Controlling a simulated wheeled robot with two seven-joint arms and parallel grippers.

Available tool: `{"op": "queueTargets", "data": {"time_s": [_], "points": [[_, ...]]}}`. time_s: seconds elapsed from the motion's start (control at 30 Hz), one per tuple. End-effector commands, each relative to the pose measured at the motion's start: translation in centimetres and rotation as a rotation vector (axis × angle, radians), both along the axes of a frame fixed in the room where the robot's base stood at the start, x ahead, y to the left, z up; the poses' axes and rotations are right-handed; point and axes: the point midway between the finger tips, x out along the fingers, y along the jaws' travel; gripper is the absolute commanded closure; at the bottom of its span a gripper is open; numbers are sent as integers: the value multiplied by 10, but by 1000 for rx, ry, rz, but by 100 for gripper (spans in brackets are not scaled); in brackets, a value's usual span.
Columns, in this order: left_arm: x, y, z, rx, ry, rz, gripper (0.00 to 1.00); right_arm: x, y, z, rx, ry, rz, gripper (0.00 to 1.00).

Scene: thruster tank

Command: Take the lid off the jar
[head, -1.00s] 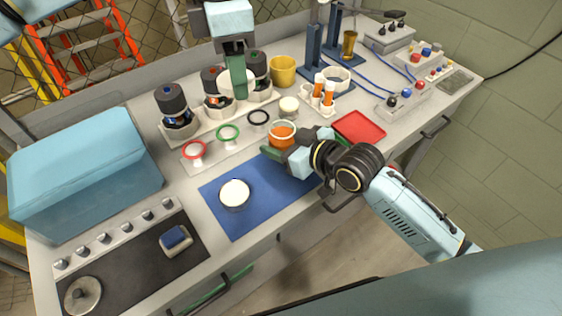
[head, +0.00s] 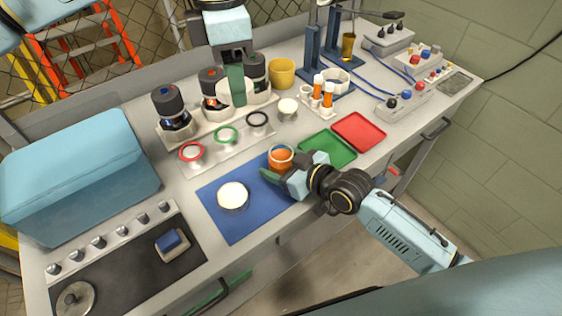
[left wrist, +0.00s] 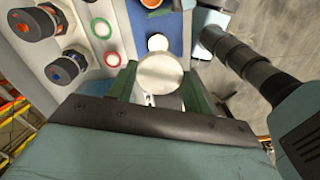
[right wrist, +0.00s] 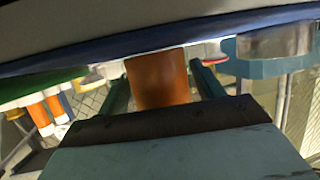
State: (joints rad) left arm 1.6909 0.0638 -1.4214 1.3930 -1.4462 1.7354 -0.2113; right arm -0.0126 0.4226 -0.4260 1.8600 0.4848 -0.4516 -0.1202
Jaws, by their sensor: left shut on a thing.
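My left gripper (head: 236,84) is shut on a pale round lid (left wrist: 160,73) above the table, in front of the black-capped bottles. An orange jar (head: 281,160) with a pale rim and an orange inside stands at the blue mat's back right corner. My right gripper (head: 276,175) is low beside this jar. In the right wrist view the jar (right wrist: 158,80) is between its fingers, but whether they press on it is unclear. A round white-topped container (head: 233,195) stands on the mat; whether its top is a lid is unclear.
Behind the mat is a plate with red, green and black rings (head: 226,135). Black-capped bottles (head: 172,112) stand behind it. A green tray (head: 327,149) and a red tray (head: 359,132) lie right of the jar. A blue box (head: 80,175) fills the left. The mat's front (head: 245,228) is clear.

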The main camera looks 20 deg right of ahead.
Motion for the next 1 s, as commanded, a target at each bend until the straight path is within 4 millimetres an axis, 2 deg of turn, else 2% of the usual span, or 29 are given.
{"op": "queueTargets", "data": {"time_s": [0.03, 0.1, 0.47, 0.57, 0.8, 1.0], "points": [[0, 0, 0, 0, 0, 0, 78, 0, 0, 1, 1, -1, 0, 26], [0, 0, 0, 0, 0, 0, 78, 0, 0, 1, 1, -1, 0, 20], [0, 0, 2, 0, 0, 0, 78, -3, -2, 5, -1, -2, -1, 20], [0, 0, 5, 0, 0, 0, 78, -15, -10, 10, -2, 0, 0, 20], [0, 0, 12, 0, 0, 0, 78, -57, -35, 28, -3, 2, 1, 20], [0, 0, 15, 0, 0, 0, 78, -83, -51, 40, -2, 2, -1, 20]]}}
